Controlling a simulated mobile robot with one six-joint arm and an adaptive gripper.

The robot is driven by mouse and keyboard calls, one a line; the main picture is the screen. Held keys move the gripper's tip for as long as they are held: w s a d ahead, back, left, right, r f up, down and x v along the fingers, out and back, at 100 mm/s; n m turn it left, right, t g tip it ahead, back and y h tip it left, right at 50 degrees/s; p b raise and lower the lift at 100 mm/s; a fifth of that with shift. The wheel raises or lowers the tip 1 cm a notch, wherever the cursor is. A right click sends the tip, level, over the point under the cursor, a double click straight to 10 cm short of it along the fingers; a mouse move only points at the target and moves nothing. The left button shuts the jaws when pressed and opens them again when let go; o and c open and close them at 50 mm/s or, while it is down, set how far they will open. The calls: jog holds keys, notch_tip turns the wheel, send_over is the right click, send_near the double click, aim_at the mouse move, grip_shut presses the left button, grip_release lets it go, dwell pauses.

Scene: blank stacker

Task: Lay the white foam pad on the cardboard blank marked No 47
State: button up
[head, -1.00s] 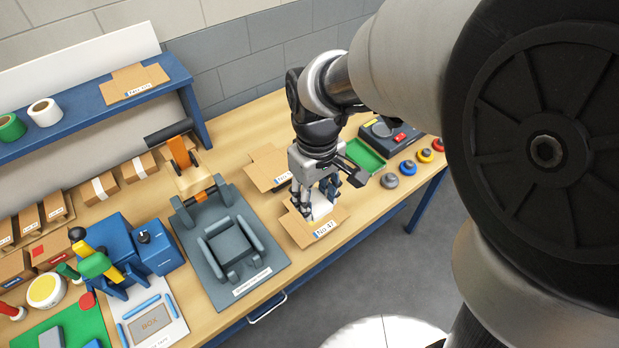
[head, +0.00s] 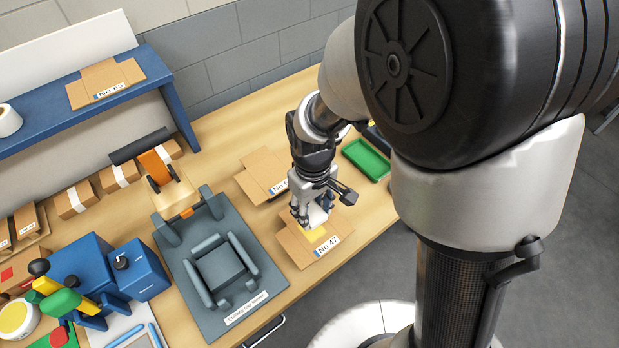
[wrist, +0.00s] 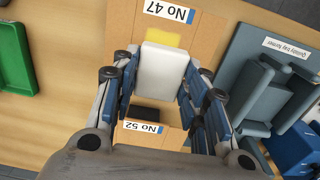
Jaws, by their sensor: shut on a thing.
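The white foam pad (wrist: 163,78) is a pale block held between the fingers of my gripper (wrist: 160,85) in the wrist view. In the head view my gripper (head: 312,218) is over the cardboard blank marked No 47 (head: 292,246), towards its back part. The blank lies flat on the bench, and its printed label shows in both views. A yellow patch (wrist: 165,40) on the blank (wrist: 122,22) shows partly past the pad's edge. The pad hides the rest of the patch. Whether the pad touches the blank, I cannot tell.
Another blank, No 52 (wrist: 174,139), lies close behind. A green tray (head: 366,160) is on the right. A grey tray former (head: 190,268) stands to the left, with blue equipment (head: 80,272) beyond it. A blue shelf (head: 60,118) holds another blank (head: 90,88).

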aim_at(312, 223)
jog(key=shift+f+b, duration=0.85)
jog(key=shift+f, duration=2.35)
jog(key=shift+f, duration=0.2)
jog(key=o, duration=0.7)
jog(key=shift+r, duration=0.15)
